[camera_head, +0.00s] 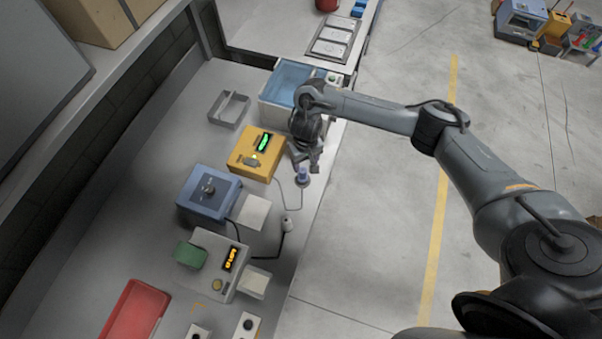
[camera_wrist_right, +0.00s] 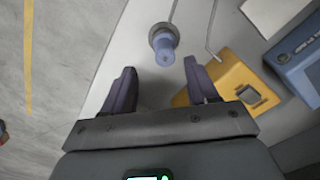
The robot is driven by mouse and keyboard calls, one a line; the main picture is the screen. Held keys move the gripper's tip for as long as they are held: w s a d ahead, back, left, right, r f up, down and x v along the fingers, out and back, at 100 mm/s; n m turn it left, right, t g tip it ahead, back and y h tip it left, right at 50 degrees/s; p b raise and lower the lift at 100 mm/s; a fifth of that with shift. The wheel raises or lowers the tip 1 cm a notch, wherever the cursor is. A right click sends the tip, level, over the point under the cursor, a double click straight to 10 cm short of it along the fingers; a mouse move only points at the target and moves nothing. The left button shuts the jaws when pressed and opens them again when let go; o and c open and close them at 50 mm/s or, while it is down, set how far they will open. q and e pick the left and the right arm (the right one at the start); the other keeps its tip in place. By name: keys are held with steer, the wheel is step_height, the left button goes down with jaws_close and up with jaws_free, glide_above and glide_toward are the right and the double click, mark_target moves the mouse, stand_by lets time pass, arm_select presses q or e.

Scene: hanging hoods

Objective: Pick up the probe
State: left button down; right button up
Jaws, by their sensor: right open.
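The probe (camera_head: 303,178) is a small purple-blue piece standing on the bench near its right edge, beside the yellow box (camera_head: 256,153) with a green display. In the right wrist view the probe (camera_wrist_right: 163,46) shows a blue top on a darker round base, with a thin rod or cable beyond it. My right gripper (camera_head: 308,166) is just above the probe in the head view. In the right wrist view my right gripper (camera_wrist_right: 160,80) is open and empty, with the probe ahead of the gap between its fingers, not between them. My left gripper is not in view.
A blue device (camera_head: 208,192), a white device with an orange display (camera_head: 222,262), a red tray (camera_head: 136,312) and a grey open frame (camera_head: 229,109) stand on the bench. A blue basin (camera_head: 287,82) lies behind my right gripper. Cables run near the probe.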

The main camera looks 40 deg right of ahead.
mark_target(303, 170)
steer(key=shift+w+a+f+b, duration=0.15)
steer(key=shift+f+b, duration=0.5)
steer(key=shift+f, duration=0.8)
steer(key=shift+a+f+b, duration=0.1)
steer(key=shift+f+b, duration=0.35)
steer(key=shift+f, duration=1.5)
jaws_close()
